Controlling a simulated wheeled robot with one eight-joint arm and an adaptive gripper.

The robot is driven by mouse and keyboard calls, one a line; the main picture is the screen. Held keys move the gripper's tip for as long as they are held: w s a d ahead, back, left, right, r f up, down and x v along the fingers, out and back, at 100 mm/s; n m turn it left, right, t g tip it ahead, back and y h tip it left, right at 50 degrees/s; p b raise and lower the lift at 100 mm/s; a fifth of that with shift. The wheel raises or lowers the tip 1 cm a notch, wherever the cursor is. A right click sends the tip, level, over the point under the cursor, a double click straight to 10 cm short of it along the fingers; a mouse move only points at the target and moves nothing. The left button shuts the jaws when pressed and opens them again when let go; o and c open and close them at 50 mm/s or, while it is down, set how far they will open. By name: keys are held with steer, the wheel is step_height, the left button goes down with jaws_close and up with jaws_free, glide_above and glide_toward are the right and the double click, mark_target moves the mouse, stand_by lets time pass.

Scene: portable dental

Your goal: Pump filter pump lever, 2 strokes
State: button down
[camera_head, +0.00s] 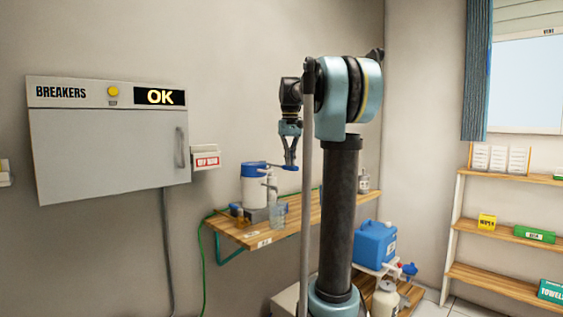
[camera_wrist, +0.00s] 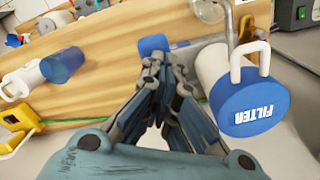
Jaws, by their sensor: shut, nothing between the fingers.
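The filter pump (camera_head: 255,186) is a white cylinder with a blue cap, standing on the wooden wall shelf. In the wrist view its blue cap (camera_wrist: 250,108) reads FILTER. Its lever reaches out sideways and ends in a blue grip (camera_head: 289,168); the grip (camera_wrist: 153,44) also shows just beyond my fingertips in the wrist view. My gripper (camera_head: 290,165) points down at the lever's end. In the wrist view my gripper (camera_wrist: 163,62) is shut with nothing held. Whether the fingertips touch the grip, I cannot tell.
The wooden shelf (camera_head: 236,238) also holds a clear beaker (camera_head: 278,216) and small bottles near the pump. The breaker box (camera_head: 110,150) hangs on the wall to the left. A blue jug (camera_head: 375,243) stands lower right, and shelves (camera_head: 505,237) with boxes are far right.

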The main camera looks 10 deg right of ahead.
steer(key=shift+f, duration=0.95)
steer(key=shift+r, duration=3.85)
steer(key=shift+f, duration=0.2)
steer(key=shift+f, duration=3.65)
steer(key=shift+r, duration=3.85)
